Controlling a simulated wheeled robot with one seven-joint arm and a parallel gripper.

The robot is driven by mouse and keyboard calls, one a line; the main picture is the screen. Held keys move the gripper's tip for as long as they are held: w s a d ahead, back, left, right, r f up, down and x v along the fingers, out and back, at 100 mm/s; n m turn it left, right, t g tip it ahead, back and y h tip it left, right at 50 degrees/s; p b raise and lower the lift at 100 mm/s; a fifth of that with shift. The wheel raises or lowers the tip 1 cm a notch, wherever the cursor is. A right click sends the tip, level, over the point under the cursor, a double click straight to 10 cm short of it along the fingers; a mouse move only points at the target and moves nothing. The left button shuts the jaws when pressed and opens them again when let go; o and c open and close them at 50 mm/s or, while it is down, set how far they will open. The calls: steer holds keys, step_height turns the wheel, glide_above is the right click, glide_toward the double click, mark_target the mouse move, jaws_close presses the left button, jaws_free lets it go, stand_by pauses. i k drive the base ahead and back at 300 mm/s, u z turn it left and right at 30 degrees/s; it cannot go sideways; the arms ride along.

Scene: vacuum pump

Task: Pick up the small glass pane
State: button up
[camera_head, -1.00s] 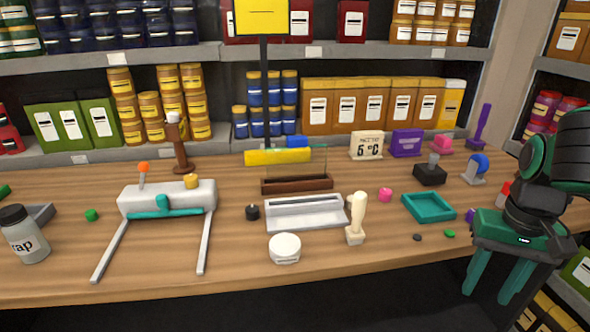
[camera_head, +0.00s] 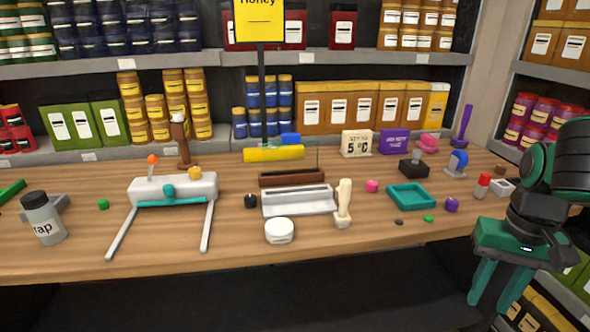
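A clear glass pane (camera_head: 308,158) seems to stand upright at the brown slotted wooden block (camera_head: 291,178), mid-table. It is faint, and only its thin outline shows behind the block. I cannot tell for sure how it sits in the block. My gripper (camera_head: 492,292) is at the right, beyond the table's front edge, with its two green fingers pointing down. The fingers are apart with nothing between them. It is well to the right of the pane and nearer to me.
A white tray (camera_head: 298,208), a white round jar (camera_head: 279,231) and a cream stamp (camera_head: 343,204) stand in front of the block. A yellow cylinder (camera_head: 273,154) lies behind it. A vacuum device (camera_head: 172,188) stands left. Bare wood shows along the front edge.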

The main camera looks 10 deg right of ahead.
mark_target(293, 156)
steer(key=z, duration=0.25)
steer(key=i, duration=1.05)
steer(key=u, duration=0.1)
